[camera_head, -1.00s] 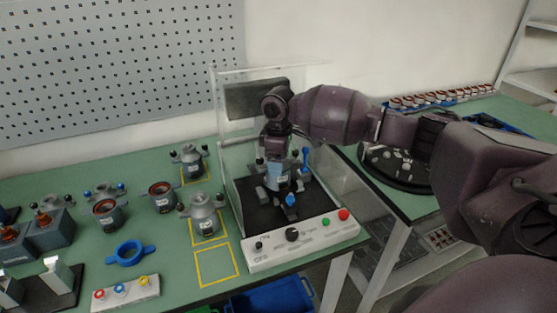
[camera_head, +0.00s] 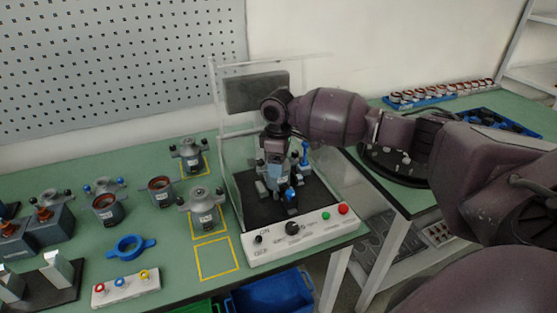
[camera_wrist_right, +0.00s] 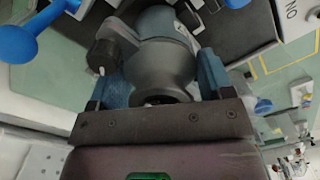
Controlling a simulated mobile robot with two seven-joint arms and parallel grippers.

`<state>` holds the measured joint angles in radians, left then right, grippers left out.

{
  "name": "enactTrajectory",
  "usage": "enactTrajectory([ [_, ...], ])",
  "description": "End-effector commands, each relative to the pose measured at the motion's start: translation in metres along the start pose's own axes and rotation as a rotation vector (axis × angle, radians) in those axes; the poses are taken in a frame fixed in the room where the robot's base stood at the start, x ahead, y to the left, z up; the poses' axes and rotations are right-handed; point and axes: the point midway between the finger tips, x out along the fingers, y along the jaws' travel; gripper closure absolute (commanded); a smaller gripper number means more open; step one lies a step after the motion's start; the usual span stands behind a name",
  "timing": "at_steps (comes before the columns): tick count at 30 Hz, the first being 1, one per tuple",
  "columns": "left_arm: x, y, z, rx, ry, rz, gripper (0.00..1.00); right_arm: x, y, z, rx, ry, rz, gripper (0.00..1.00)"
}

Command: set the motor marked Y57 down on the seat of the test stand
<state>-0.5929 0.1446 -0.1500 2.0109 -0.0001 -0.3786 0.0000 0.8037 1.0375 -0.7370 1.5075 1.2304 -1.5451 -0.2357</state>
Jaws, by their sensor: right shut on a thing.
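My right gripper (camera_head: 277,152) points down inside the test stand (camera_head: 251,212) and is shut on a grey motor (camera_head: 278,176). In the right wrist view the motor (camera_wrist_right: 165,68) sits between the two blue finger pads of my gripper (camera_wrist_right: 158,80). A label shows on its side, but I cannot read it as Y57. The motor is over the middle of the stand's dark base, between grey blocks and blue-handled clamps. The seat is hidden under it, and I cannot tell whether they touch. My left gripper is out of view.
A clear guard (camera_head: 226,130) stands around the stand's back and left. A blue-handled clamp (camera_head: 305,155) rises close right of the motor. The white control panel (camera_head: 300,232) runs along the front. Other motors (camera_head: 201,208) stand left; an empty yellow square (camera_head: 216,258) is marked beside the stand.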

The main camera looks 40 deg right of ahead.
Motion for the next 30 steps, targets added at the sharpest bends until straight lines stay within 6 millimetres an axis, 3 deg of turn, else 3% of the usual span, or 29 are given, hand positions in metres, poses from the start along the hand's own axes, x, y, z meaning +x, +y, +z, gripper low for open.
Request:
enactTrajectory([
  [27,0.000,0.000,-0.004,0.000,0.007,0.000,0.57,0.011,0.000,-0.001,0.000,0.004,0.002,0.77],
  [28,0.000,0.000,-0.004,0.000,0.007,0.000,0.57,0.011,0.000,-0.001,0.000,0.004,0.002,0.22],
  [30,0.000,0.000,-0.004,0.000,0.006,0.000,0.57,0.011,0.000,-0.001,0.000,0.003,0.001,0.11],
])
